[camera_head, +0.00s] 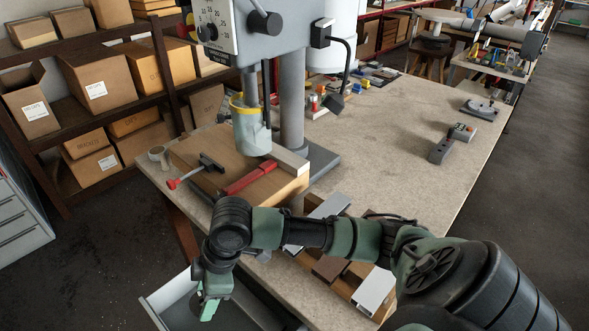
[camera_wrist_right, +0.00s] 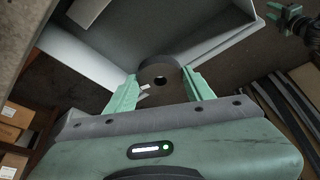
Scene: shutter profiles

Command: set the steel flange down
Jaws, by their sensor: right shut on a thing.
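The steel flange (camera_wrist_right: 158,72) is a dark grey disc with a small hole in its middle. In the right wrist view it sits between the two green fingers of my right gripper (camera_wrist_right: 160,84), which is shut on it.
The open grey drawer (camera_head: 160,309) shows its pale walls in both views. On the table (camera_head: 400,112) are a drill press (camera_head: 292,95), a wooden block with a red-handled clamp (camera_head: 250,178), and metal profiles (camera_head: 374,291) near the front edge. Shelves with boxes stand at left.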

